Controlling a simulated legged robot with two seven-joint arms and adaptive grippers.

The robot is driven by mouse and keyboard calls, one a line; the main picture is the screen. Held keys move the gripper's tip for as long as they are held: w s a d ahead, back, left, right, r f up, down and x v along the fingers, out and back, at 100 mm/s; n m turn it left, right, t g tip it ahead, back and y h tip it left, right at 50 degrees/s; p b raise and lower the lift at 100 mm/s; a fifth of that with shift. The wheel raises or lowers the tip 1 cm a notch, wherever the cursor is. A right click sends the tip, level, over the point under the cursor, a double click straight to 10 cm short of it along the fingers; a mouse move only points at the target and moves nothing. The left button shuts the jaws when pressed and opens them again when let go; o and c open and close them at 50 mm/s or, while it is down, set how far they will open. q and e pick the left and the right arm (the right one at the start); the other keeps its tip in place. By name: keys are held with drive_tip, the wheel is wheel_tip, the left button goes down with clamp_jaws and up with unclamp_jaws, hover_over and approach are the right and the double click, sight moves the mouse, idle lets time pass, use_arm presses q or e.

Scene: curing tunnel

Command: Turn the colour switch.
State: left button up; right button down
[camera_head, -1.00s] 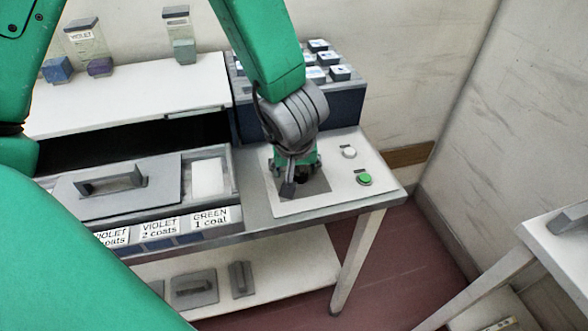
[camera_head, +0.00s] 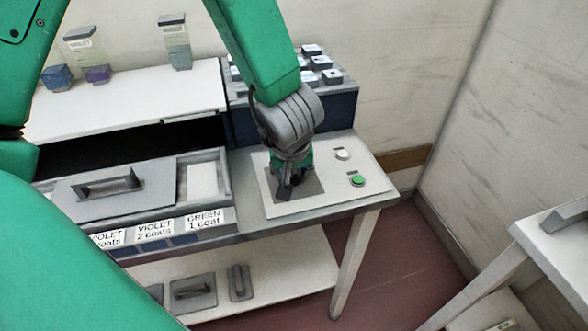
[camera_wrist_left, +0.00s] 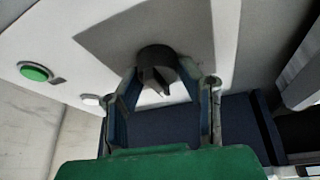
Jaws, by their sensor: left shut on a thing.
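The colour switch is a dark round knob with a pointed bar; it shows in the left wrist view (camera_wrist_left: 157,62) on a grey square of a white panel. In the head view its dark bar (camera_head: 284,193) pokes out below my left gripper (camera_head: 290,180), which hides most of the knob. My left gripper points down at the panel, with its fingers (camera_wrist_left: 161,82) on either side of the knob, shut on it. The white panel (camera_head: 330,199) lies flat on the table's right end. My right gripper is not in view.
A green button (camera_head: 357,180) and a white button (camera_head: 342,154) sit right of the switch. A blue box with several white-topped blocks (camera_head: 345,104) stands behind. A lidded grey tray with labelled slots (camera_head: 154,231) is on the left. A second table (camera_head: 545,240) stands at right.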

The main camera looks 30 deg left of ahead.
use_arm(q)
drive_tip(key=shift+s+p, duration=0.1)
drive_tip(key=shift+p, duration=0.25)
drive_tip(key=n+g+y+p, duration=0.1)
drive_tip(key=n+p, duration=0.2)
drive_tip(key=p, duration=0.3)
drive_tip(key=n+g+p, duration=0.1)
drive_tip(key=n+p, duration=0.3)
drive_tip(key=p, duration=0.2)
drive_tip(key=shift+s+d+r+n+y, duration=0.1)
drive_tip(key=shift+s+d+n+y, duration=0.1)
drive_tip(key=shift+n+y, duration=0.15)
drive_tip(key=shift+w+n+g+p, duration=0.1)
drive_tip(key=shift+n+g+p, duration=0.6)
drive_tip(key=shift+n+p, duration=0.5)
drive_tip(key=shift+d+f, duration=0.1)
drive_tip(key=shift+f, duration=0.1)
drive_tip(key=o, duration=1.1)
drive_tip(key=shift+o, duration=0.2)
drive_tip(key=shift+w, duration=0.1)
drive_tip(key=shift+y, duration=0.25)
